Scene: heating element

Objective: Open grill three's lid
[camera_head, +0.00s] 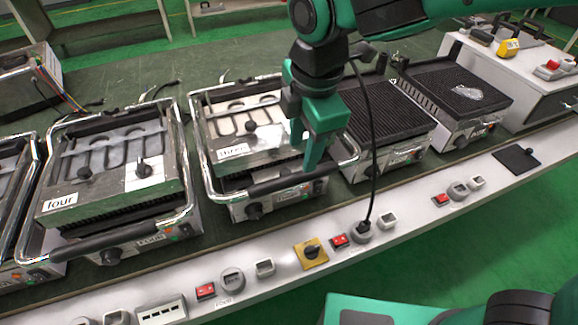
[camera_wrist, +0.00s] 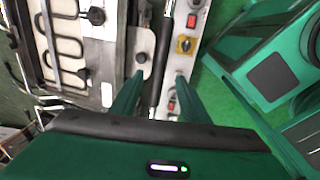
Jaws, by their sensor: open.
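Grill three (camera_head: 240,118) stands in the middle of the bench in the head view, with its lid down and a "three" label (camera_head: 232,150) on the lid's front edge. Its black handle bar (camera_head: 278,183) runs across the front between chrome arms. My gripper (camera_head: 308,158) is over the right part of this handle, fingers pointing down. In the wrist view the open fingers (camera_wrist: 160,95) lie on either side of the black handle (camera_wrist: 163,50), which runs between them. I cannot tell whether either finger touches it.
Grill four (camera_head: 110,165), also lid down, stands to the left. Two ribbed grills (camera_head: 385,110) stand to the right. A black cable (camera_head: 371,130) hangs just right of my gripper to a socket on the switch-lined front panel (camera_head: 285,268). Green floor lies in front.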

